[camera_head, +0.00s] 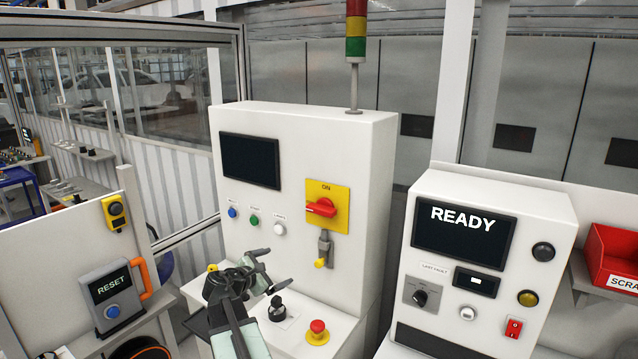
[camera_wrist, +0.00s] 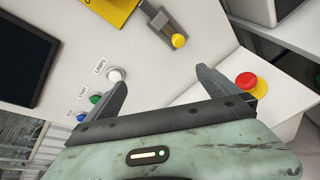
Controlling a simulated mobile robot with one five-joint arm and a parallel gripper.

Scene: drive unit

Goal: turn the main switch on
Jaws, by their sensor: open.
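The main switch (camera_head: 321,207) is a red rotary handle on a yellow plate (camera_head: 341,191) marked ON, on the front of the white cabinet. The handle lies nearly level, slightly tilted. A grey metal piece with a yellow end (camera_head: 321,261) hangs just below the plate; it also shows in the wrist view (camera_wrist: 178,40). My gripper (camera_head: 278,270) is open and empty, below and left of the switch, in front of the cabinet. In the wrist view, my gripper (camera_wrist: 163,80) has its fingers apart with nothing between them. Only a corner of the yellow plate (camera_wrist: 110,10) shows there; the red handle is out of view.
Blue, green and white buttons (camera_head: 279,229) sit left of the switch, under a dark screen (camera_head: 250,161). A black knob (camera_head: 277,309) and red emergency button (camera_head: 317,328) stand on the ledge near my gripper. A READY console (camera_head: 463,231) stands right; a RESET box (camera_head: 112,291) left.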

